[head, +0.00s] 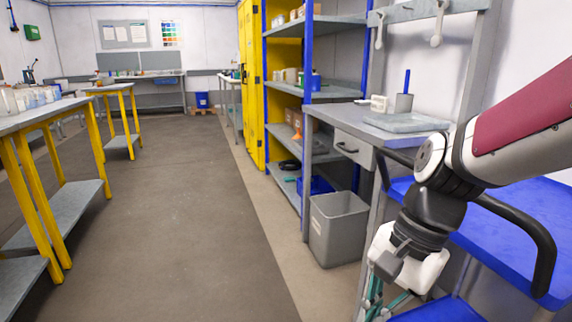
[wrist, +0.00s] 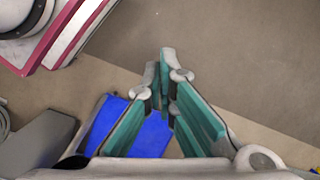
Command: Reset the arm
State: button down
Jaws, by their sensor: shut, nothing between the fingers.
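My arm comes in from the right edge of the head view, bends at a dark joint and points down. My gripper (head: 384,300) hangs at the lower right of the head view, in front of a blue shelf unit. Its tips are partly cut off by the bottom edge there. In the wrist view the two green-padded fingers of my gripper (wrist: 162,68) come together at their tips. Nothing is held between them. Below the fingers is brown floor and a patch of blue.
The blue shelf unit (head: 520,215) with a dark curved handle (head: 535,240) is close to my gripper. A grey bin (head: 338,228) stands left of it. A workbench (head: 388,130) and blue-posted shelves line the right. The floor aisle (head: 190,210) is clear.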

jog(key=s+d+r+n+t+h, duration=0.1)
jog(key=s+d+r+n+h, duration=0.15)
jog(key=s+n, duration=0.45)
jog(key=s+d+r+n+h, duration=0.15)
jog(key=s+d, duration=0.25)
jog(key=s, duration=0.6)
notch_tip(320, 180, up, 32)
jog(key=t+p, duration=0.4)
jog(key=p, duration=2.6)
jog(key=shift+d+n, duration=0.3)
jog(key=shift+n, duration=0.15)
jog(key=shift+s+r, duration=0.1)
